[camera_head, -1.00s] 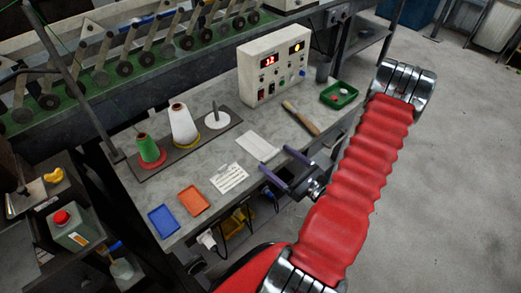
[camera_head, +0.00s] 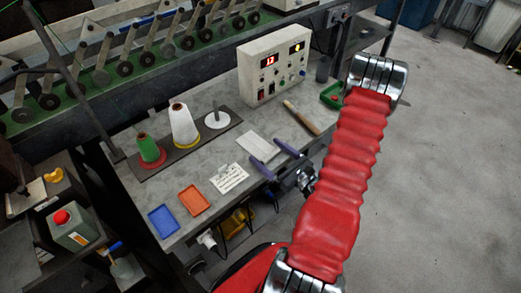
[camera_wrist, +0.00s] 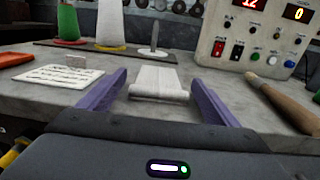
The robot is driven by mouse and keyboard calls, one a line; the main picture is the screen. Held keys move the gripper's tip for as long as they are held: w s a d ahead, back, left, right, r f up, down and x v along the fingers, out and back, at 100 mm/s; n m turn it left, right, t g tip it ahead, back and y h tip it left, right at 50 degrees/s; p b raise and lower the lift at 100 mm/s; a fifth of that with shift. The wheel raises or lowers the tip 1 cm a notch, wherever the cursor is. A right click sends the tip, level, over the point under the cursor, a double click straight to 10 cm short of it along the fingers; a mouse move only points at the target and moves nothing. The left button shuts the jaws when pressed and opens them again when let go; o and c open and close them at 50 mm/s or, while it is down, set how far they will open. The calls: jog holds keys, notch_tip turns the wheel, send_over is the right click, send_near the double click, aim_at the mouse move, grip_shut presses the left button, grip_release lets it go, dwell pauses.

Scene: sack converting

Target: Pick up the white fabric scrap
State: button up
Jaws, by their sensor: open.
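The white fabric scrap (camera_head: 258,146) lies flat on the grey workbench (camera_head: 222,101), left of a wooden-handled tool. My gripper (camera_head: 276,158) is at the bench's front edge, beside the scrap. In the wrist view my gripper (camera_wrist: 160,88) is open with nothing held. I cannot tell whether the fingers overlap the scrap or stop just short of it.
A written card (camera_head: 229,178) lies left of the scrap, near orange (camera_head: 194,200) and blue (camera_head: 163,221) trays. The wooden-handled tool (camera_head: 301,118) lies to its right. Thread cones (camera_head: 183,126) and a control box (camera_head: 273,65) stand behind. A green tray (camera_head: 331,95) is partly hidden by my arm.

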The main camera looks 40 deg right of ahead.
aim_at(262, 150)
jog(key=shift+w+a, duration=0.1)
jog(key=shift+w, duration=1.65)
jog(key=shift+c, duration=0.6)
jog(key=c, duration=1)
jog(key=shift+r, duration=0.1)
notch_tip(262, 150, up, 10)
